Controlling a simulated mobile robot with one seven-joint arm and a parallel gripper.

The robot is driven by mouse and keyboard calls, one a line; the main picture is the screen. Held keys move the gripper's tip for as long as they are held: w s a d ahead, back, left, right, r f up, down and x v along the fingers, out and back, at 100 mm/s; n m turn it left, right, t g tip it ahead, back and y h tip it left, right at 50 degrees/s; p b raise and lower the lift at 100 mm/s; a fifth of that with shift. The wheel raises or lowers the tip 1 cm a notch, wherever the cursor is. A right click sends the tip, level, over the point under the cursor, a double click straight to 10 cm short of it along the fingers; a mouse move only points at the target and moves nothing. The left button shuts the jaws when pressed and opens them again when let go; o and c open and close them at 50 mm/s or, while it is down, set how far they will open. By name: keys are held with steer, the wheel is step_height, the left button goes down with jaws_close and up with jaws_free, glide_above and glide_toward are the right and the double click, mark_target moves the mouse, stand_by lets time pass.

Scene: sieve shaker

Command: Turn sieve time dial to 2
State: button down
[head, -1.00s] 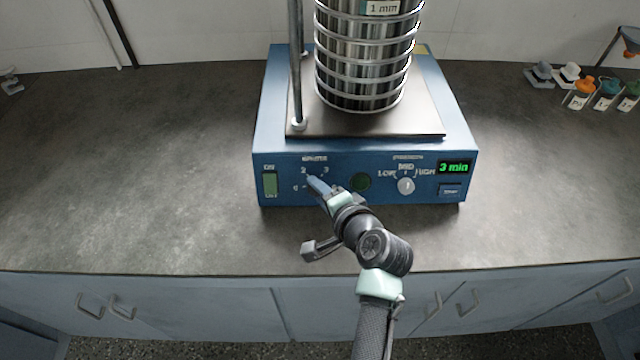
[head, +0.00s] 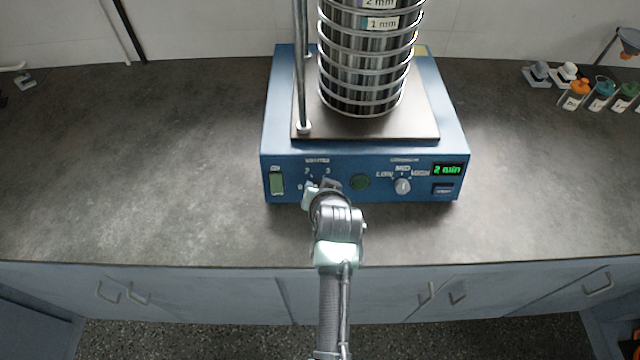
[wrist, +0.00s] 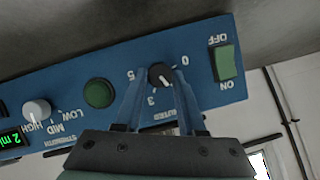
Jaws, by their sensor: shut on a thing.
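The blue sieve shaker (head: 281,130) stands on the bench, with its control panel facing me. Its time dial, a small black knob (wrist: 160,75), shows in the wrist view between my two fingers. My gripper (wrist: 158,90) is shut on the dial. In the head view my gripper (head: 318,187) is at the panel's left part and mostly hides the dial; the marks 2 and 3 show above it. The green display (head: 449,169) reads 2 min.
The green power switch (head: 277,184) is left of the dial. A round green button (head: 360,182) and the white strength knob (head: 402,186) are to its right. A sieve stack (head: 365,70) stands on top beside a metal rod (head: 301,70).

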steer(key=shift+n+h, duration=0.4)
steer(key=shift+n, duration=0.3)
steer(key=shift+p, duration=0.3)
steer(key=c, duration=0.5)
jaws_free()
steer(key=v, duration=1.3)
steer(key=shift+p, duration=0.3)
steer(key=shift+a, duration=0.1)
